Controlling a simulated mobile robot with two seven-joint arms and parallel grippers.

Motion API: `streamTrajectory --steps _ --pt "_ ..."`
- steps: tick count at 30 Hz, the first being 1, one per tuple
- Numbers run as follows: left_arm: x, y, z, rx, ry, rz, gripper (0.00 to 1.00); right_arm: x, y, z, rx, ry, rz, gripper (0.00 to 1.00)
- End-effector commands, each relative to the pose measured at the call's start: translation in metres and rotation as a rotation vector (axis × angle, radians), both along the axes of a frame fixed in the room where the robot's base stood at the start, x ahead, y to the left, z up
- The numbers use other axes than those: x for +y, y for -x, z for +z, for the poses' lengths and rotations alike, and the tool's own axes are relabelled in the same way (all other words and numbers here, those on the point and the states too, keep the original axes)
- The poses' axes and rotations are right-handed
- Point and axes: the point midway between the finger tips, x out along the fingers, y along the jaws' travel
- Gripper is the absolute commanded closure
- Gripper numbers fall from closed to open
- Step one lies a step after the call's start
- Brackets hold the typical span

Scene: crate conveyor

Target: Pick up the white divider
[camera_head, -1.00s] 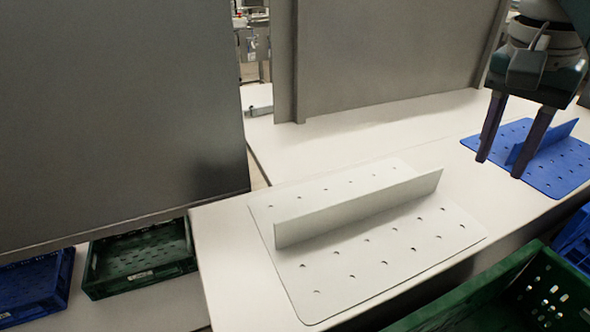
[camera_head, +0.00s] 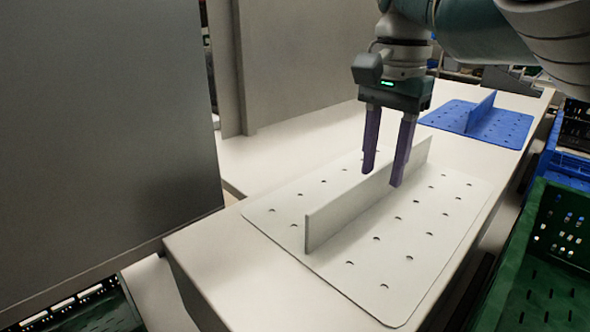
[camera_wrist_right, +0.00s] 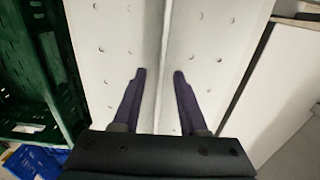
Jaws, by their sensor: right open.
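The white divider (camera_head: 362,205) lies on the white counter, a flat perforated plate with an upright fin running along its middle. My right gripper (camera_head: 382,178) is open above the far half of the fin, with one finger on each side of it. In the right wrist view the divider (camera_wrist_right: 108,50) fills the middle, and the fin runs between the two open fingers (camera_wrist_right: 160,75). I cannot tell whether either finger touches the fin. My left gripper does not show.
A blue divider (camera_head: 480,122) of the same shape lies farther back on the counter (camera_head: 215,255). A green crate (camera_head: 530,240) stands at the right, with a blue crate (camera_head: 568,165) behind it. Another green crate (camera_head: 105,312) is low at the left. Grey panels stand left and behind.

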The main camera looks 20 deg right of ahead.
Motion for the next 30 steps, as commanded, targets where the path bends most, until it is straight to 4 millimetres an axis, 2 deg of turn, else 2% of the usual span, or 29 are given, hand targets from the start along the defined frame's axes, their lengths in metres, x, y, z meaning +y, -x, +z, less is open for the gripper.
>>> streamTrajectory --steps 1,4,13,24,30 --pt "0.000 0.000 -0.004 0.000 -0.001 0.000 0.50 0.000 0.000 -0.011 0.004 -0.001 0.001 0.57" --pt "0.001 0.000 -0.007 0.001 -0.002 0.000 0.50 0.000 0.000 -0.022 0.001 -0.001 0.001 0.57" --pt "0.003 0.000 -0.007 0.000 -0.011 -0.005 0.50 0.000 0.000 -0.026 -0.001 0.000 0.000 0.57" --pt "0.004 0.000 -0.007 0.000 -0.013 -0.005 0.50 0.000 0.000 -0.026 -0.001 0.000 0.000 0.99" --pt "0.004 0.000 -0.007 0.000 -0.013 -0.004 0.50 0.000 0.000 -0.026 -0.001 0.000 0.000 1.00"
